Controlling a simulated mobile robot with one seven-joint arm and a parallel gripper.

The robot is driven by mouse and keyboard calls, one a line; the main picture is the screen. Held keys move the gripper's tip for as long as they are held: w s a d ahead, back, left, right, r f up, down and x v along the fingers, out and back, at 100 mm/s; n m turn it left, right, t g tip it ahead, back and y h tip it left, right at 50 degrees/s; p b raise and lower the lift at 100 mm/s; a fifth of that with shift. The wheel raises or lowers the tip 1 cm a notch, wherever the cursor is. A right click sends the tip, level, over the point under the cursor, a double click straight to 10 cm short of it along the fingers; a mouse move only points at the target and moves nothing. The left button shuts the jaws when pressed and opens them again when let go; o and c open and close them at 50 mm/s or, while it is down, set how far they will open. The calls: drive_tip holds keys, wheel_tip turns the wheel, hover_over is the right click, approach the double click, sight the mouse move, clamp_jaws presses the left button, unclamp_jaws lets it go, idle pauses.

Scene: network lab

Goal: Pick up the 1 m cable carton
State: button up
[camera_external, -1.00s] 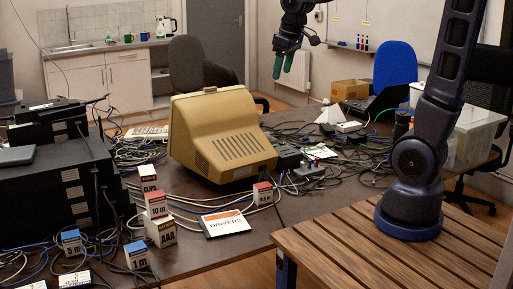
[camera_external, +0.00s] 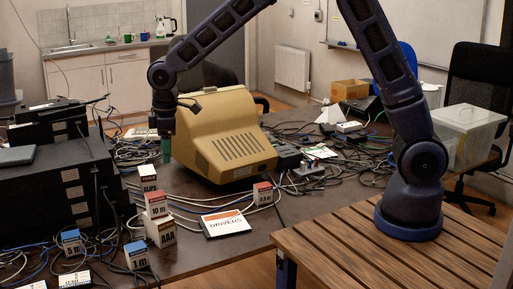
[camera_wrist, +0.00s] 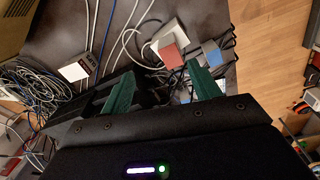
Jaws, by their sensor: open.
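The 1 m cable carton (camera_external: 138,258) is a small white box with a blue top and "1 m" on its front. It stands upright on the dark table at the front left, among cables. My gripper (camera_external: 166,148) points down with green fingertips, beside the monitor's left edge, well behind and above the carton. The fingers are apart and empty in the wrist view (camera_wrist: 163,80). Blue-topped cartons (camera_wrist: 212,53) show beyond the right finger there; I cannot tell which is the 1 m one.
A similar blue-topped 5 m carton (camera_external: 72,242) stands to its left. The AAA carton (camera_external: 162,232), the 10 m carton (camera_external: 156,205) and a clips carton (camera_external: 149,183) stand close behind. A beige monitor (camera_external: 222,135), a drivers box (camera_external: 226,223) and black rack units (camera_external: 50,190) flank them.

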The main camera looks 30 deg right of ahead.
sight(135, 246)
drive_tip(key=s+a+f+n, duration=0.1)
drive_tip(key=s+a+f, duration=0.2)
drive_tip(key=a+f, duration=0.1)
drive_tip(key=s+a+f+n, duration=0.1)
drive_tip(key=s+a+f, duration=0.3)
drive_tip(key=a+f, duration=0.1)
drive_tip(key=s+a+f+n, duration=0.1)
drive_tip(key=s+a+f, duration=0.2)
drive_tip(key=a+f, duration=0.2)
drive_tip(key=shift+s+a+n+g+h, duration=0.2)
drive_tip(key=shift+s+n+g+h, duration=0.1)
drive_tip(key=shift+g, duration=0.1)
drive_tip(key=shift+a+f, duration=0.1)
drive_tip(key=shift+f, duration=0.05)
wheel_tip(135, 246, down, 5)
drive_tip(key=shift+w+f, duration=0.15)
drive_tip(key=shift+f, duration=1.25)
drive_tip(key=shift+w+f, duration=0.15)
drive_tip(key=shift+f, duration=1.2)
drive_tip(key=shift+c, duration=0.4)
drive_tip(key=c, duration=1.1)
